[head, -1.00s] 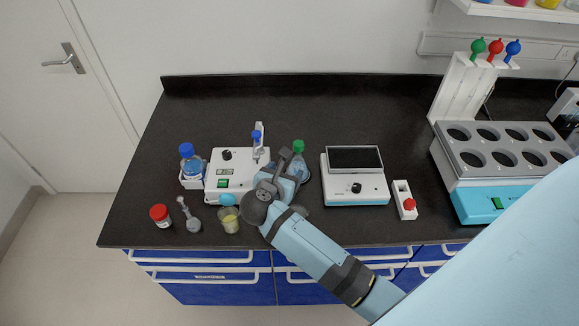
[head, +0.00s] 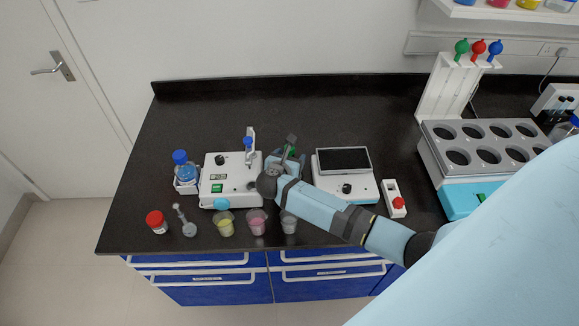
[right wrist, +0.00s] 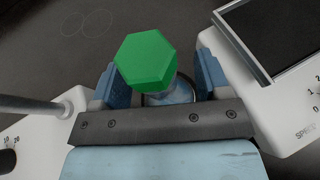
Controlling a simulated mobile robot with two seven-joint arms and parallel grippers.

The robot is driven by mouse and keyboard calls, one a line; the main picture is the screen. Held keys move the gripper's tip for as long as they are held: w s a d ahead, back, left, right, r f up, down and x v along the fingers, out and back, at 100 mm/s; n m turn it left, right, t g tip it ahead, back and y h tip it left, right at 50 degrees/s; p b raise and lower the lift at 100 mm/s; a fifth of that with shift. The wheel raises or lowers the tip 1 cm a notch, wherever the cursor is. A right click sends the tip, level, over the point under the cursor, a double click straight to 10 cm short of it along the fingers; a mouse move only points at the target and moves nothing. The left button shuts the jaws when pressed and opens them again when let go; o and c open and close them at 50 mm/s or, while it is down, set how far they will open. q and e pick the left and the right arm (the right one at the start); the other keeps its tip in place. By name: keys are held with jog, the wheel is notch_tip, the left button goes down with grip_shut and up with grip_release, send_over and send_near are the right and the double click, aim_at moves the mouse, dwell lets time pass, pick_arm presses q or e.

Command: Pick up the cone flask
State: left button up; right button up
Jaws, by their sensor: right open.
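A flask with a green hexagonal stopper (right wrist: 147,58) stands on the black bench between two white devices. Its clear body is mostly hidden below the stopper and behind my gripper, so I cannot make out its full shape. In the head view only a bit of the green stopper (head: 292,153) shows beside my right gripper (head: 284,158). In the right wrist view my right gripper (right wrist: 161,84) is open, with one blue finger on each side of the flask's neck. I see gaps, no clear grip. My left gripper is not in view.
A white stirrer device (head: 222,180) stands left of the gripper, and a white device with a dark screen (head: 344,162) right of it. Beakers with yellow (head: 225,225) and pink (head: 256,226) contents stand in front. The bench behind is clear.

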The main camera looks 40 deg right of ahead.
jog(key=shift+a, duration=0.1)
jog(key=shift+c, duration=0.5)
grip_shut()
jog(key=shift+r, duration=0.1)
notch_tip(320, 180, up, 20)
jog(key=b, duration=0.2)
jog(key=shift+b, duration=0.3)
